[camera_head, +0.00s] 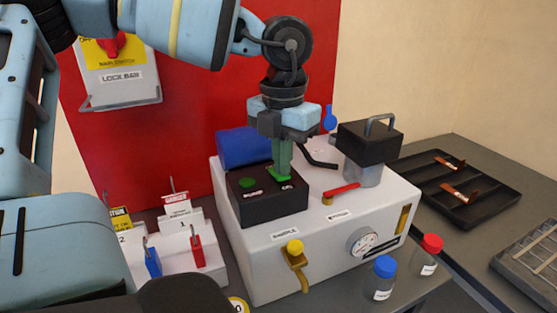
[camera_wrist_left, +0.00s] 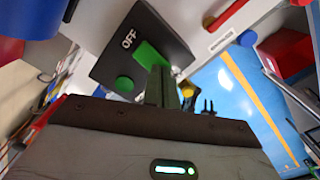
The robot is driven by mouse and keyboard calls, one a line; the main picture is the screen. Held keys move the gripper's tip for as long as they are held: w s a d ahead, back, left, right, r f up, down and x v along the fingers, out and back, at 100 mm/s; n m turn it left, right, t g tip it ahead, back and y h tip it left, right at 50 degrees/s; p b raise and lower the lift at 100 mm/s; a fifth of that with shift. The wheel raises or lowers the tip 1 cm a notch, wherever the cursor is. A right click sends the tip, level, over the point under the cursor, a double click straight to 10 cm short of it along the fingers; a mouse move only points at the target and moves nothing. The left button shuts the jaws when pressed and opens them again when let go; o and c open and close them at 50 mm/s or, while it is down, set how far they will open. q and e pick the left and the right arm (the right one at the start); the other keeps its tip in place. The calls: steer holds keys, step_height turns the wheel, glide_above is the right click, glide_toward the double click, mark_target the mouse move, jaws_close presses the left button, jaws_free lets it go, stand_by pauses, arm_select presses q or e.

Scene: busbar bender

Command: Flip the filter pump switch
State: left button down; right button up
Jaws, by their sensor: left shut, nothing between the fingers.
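The filter pump switch is a black box (camera_head: 262,204) on top of the white machine (camera_head: 300,240). A green rocker (camera_head: 284,176) and a round green button (camera_head: 247,183) sit on its top face. In the left wrist view the box (camera_wrist_left: 118,70) shows an "OFF" label, the green rocker (camera_wrist_left: 150,54) and the round green button (camera_wrist_left: 124,83). My left gripper (camera_head: 281,172) points straight down with its fingers shut and empty. Its fingertips (camera_wrist_left: 160,72) are at the green rocker; I cannot tell whether they touch it. My right gripper is not seen.
A blue cylinder (camera_head: 243,146) lies behind the box. Bottles with blue (camera_head: 385,267) and red (camera_head: 432,243) caps stand in front. A black tray (camera_head: 454,184) lies on the right.

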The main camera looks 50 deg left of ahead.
arm_select(q)
steer(key=shift+f, duration=0.3)
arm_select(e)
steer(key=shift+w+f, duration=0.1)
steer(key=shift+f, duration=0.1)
arm_select(q)
steer(key=shift+r, duration=0.75)
steer(key=shift+r+p, duration=0.75)
steer(key=shift+r, duration=0.4)
steer(key=shift+r+p, duration=0.5)
steer(key=shift+r, duration=1.15)
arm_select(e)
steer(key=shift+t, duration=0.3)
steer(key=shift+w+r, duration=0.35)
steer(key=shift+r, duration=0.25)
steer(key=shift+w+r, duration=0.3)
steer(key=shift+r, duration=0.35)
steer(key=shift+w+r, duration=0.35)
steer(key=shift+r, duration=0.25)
